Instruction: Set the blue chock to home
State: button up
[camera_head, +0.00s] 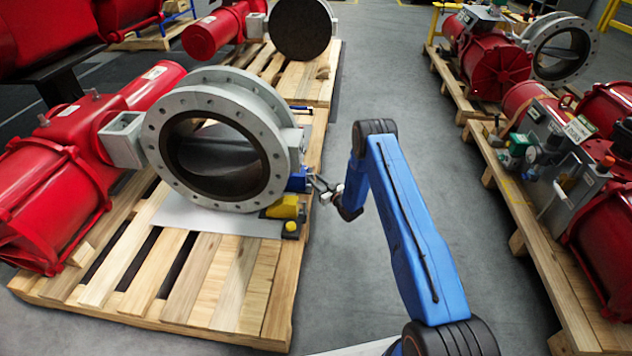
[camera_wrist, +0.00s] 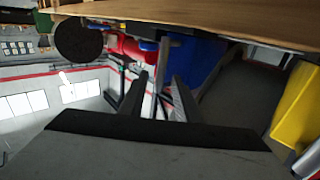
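The blue chock (camera_head: 297,181) is at the right foot of the large grey ring flange (camera_head: 159,133), near the pallet's right edge. My gripper (camera_head: 316,184) is just right of it, with its fingers pointing towards it. In the wrist view, which looks upside down, the fingers (camera_wrist: 160,76) are apart with nothing held between them. A blue body, apparently the chock (camera_wrist: 205,62), lies behind and beside the right-hand finger. I cannot tell whether a finger touches it. The ring and my gripper hide part of the chock in the head view.
A yellow block (camera_head: 283,207) is just in front of the blue chock; it also shows in the wrist view (camera_wrist: 298,105). A grey plate (camera_head: 205,221) lies under the ring on the wooden pallet (camera_head: 190,298). Open floor lies right of this pallet, up to another loaded pallet (camera_head: 520,205).

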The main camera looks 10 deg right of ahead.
grip_shut()
jog(key=shift+w+a, duration=0.25)
jog(key=shift+a, duration=0.45)
jog(key=shift+w+a, duration=0.25)
jog(key=shift+a, duration=0.5)
jog(key=shift+w+a, duration=0.25)
jog(key=shift+a, duration=0.45)
jog(key=shift+o, duration=0.2)
grip_release()
jog(key=shift+a, duration=0.2)
jog(key=shift+d, duration=0.1)
jog(key=v, duration=1.7)
jog(key=shift+s, duration=0.2)
